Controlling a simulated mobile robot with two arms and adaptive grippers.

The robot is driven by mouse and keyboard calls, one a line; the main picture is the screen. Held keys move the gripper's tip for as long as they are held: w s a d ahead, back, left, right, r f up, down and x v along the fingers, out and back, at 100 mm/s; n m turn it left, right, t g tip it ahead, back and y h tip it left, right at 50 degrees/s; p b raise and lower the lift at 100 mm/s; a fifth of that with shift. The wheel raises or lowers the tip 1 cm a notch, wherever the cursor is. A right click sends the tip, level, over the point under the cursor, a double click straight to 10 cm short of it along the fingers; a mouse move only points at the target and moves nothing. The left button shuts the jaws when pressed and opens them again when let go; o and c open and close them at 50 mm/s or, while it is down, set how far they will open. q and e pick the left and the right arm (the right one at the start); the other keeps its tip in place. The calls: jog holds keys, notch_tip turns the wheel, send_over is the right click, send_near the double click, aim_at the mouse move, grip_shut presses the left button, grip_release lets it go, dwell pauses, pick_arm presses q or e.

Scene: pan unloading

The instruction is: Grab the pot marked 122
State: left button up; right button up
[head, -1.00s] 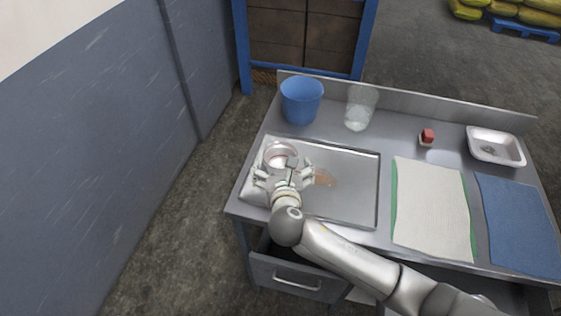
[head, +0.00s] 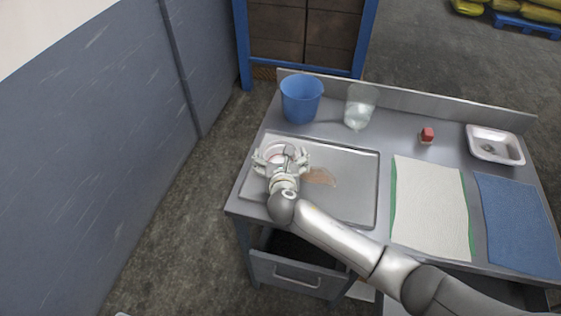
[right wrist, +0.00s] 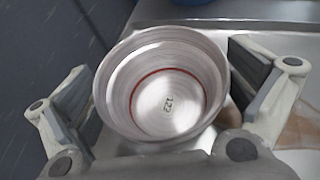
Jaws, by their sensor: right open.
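The pot marked 122 (right wrist: 168,82) is a round metal pot with a red ring inside and a label reading 122 on its inner bottom. It stands on the metal tray (head: 345,185) near the tray's left side. In the head view my right gripper (head: 281,157) hides most of it. In the right wrist view the open right gripper (right wrist: 165,95) has one finger on each side of the pot, with a visible gap at the left finger; on the right the finger is close to the rim. My left gripper is not in view.
A blue bucket (head: 301,98) and a clear container (head: 359,107) stand behind the tray. A red object (head: 427,135), a white dish (head: 495,145), a pale cloth (head: 430,210) and a blue cloth (head: 517,225) lie to the right. A brownish stain (head: 319,177) marks the tray. A drawer (head: 297,275) below is open.

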jog(key=c, duration=0.9)
jog(key=shift+r, duration=0.1)
